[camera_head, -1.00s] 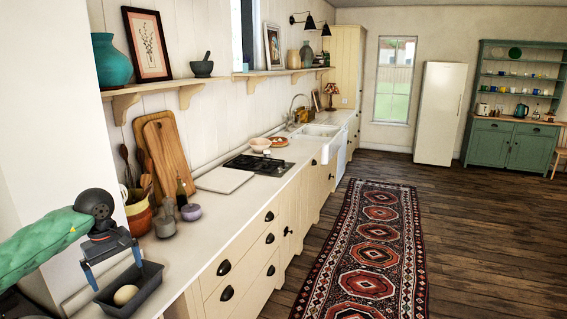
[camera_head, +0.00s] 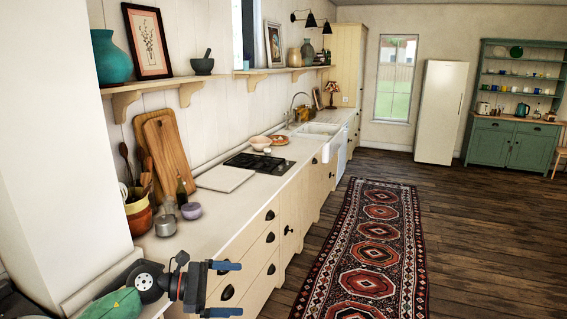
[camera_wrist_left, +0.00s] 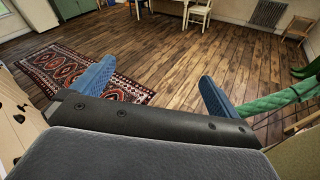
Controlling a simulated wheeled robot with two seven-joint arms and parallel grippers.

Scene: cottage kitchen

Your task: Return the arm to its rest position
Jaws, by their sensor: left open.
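My left gripper (camera_head: 232,289) is in front of the drawer fronts at the bottom of the head view. Its two blue fingers are spread apart and point right, with nothing between them. My green left arm comes in low at the bottom left of the head view. The dark tray with the egg does not show now; that part of the counter is largely behind my arm. My right gripper is not in view.
The counter (camera_head: 222,222) runs away from me, with a utensil pot (camera_head: 139,216), a metal jar (camera_head: 165,226) and a purple pot (camera_head: 191,211) near my arm. A patterned rug (camera_head: 375,255) lies on the open wooden floor right of the cabinets.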

